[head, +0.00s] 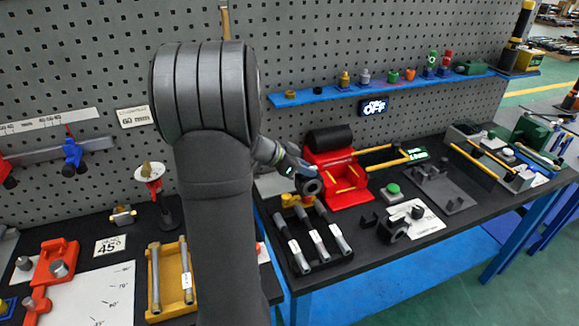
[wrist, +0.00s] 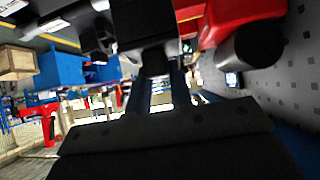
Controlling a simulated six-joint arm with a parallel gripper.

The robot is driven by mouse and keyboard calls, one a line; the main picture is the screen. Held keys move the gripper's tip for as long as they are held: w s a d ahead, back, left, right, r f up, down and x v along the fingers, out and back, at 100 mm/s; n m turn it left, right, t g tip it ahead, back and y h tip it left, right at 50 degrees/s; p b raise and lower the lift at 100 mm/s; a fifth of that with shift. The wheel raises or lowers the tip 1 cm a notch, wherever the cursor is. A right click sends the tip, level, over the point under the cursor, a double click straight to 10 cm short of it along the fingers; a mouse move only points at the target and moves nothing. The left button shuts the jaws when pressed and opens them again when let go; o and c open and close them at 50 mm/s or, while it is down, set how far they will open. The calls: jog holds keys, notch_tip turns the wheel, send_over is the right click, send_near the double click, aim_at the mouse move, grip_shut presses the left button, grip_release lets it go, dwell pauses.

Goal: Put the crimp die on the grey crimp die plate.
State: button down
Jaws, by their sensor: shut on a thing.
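My gripper (head: 300,170) hangs over the bench just left of the red crimping machine, above the tube rack. It is shut on a dark, blocky piece that I take as the crimp die (head: 309,186). In the wrist view the two fingers (wrist: 160,88) reach to this black piece (wrist: 143,22), which is dark and partly cut off by the frame. The grey crimp die plate (head: 458,202) seems to be the flat dark grey plate with small raised black parts, right of the green button. The held piece is well left of this plate and apart from it.
The red machine (head: 338,180) with its black roller and yellow-green handle stands between my gripper and the plate. A rack (head: 325,262) with several tubes lies below. A green button (head: 393,189), a white card (head: 425,224) and a black holder (head: 393,231) sit nearer the front edge.

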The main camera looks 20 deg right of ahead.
jog(key=w, duration=1.1)
jog(key=f, duration=0.6)
jog(key=shift+w, duration=0.2)
jog(key=shift+w+f, duration=0.2)
jog(key=shift+f, duration=0.25)
jog(key=shift+f, duration=0.1)
jog(key=c, duration=1.7)
grip_release()
jog(key=shift+f, duration=0.1)
jog(key=o, duration=0.4)
